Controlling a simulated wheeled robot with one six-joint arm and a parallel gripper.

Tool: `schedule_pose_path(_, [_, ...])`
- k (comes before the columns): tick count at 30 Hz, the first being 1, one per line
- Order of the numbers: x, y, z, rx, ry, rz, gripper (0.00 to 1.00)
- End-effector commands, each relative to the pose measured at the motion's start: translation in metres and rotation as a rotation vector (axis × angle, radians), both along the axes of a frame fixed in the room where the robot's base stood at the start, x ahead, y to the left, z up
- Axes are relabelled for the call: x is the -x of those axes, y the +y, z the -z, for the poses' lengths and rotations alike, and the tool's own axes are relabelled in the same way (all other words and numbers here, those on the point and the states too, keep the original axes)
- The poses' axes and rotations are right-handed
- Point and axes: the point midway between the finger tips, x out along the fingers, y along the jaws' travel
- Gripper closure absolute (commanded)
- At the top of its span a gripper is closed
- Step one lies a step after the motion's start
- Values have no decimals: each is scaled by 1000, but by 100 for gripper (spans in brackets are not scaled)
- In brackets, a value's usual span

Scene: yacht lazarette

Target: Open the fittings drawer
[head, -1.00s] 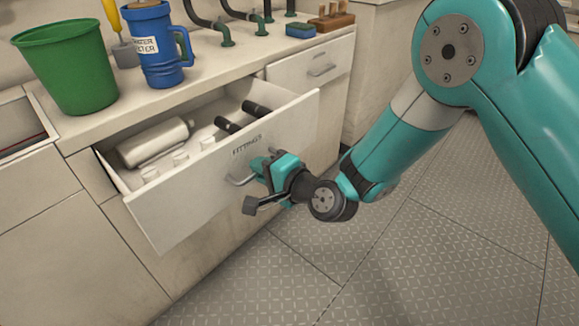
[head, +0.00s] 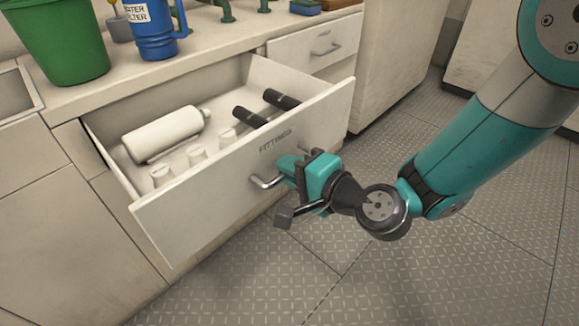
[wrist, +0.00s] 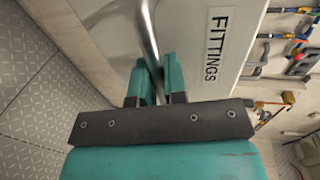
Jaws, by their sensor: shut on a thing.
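The fittings drawer (head: 215,205) stands pulled out from the cabinet in the head view, its front marked FITTINGS. Inside lie a white bottle (head: 165,133), several small white pieces and two dark-ended cylinders (head: 250,117). My gripper (head: 290,172) is at the drawer's front, shut on the metal bar handle (head: 266,182). In the wrist view the handle (wrist: 147,35) runs between my two teal fingers (wrist: 157,82), beside the FITTINGS label (wrist: 217,47). The fingers hide part of the handle.
A green bucket (head: 62,40) and a blue water filter jug (head: 152,30) stand on the counter above. A smaller drawer (head: 312,48) to the right is shut. The patterned floor (head: 260,290) before the cabinet is clear.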

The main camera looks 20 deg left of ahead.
Motion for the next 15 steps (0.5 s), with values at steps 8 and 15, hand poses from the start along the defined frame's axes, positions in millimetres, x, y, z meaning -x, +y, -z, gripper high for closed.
schedule_pose_path(8, [0, 0, 0, 0, 0, 0, 63])
schedule_pose_path(15, [-1, 0, 0, -1, -1, 3, 63])
